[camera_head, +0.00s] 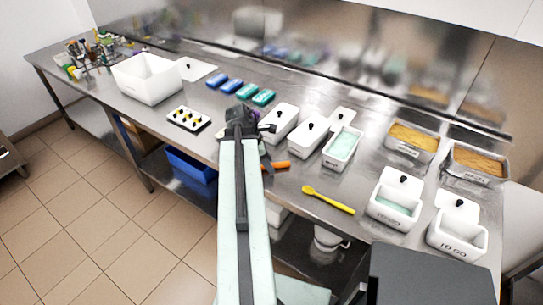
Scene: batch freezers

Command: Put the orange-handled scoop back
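The orange-handled scoop (278,165) lies on the steel counter near its front edge. Its orange handle points right, and its dark other end is partly hidden behind my arm. My gripper (246,119) is over the counter, beyond and left of the scoop and apart from its handle. I cannot tell whether its fingers are open or shut. A cluster of upright utensils with coloured handles (95,52) stands at the far left end of the counter; its details are too small to make out.
A yellow spoon (329,200) lies right of the scoop. White lidded tubs (310,133) stand right of my gripper. Two orange-filled pans (414,139) sit at the right.

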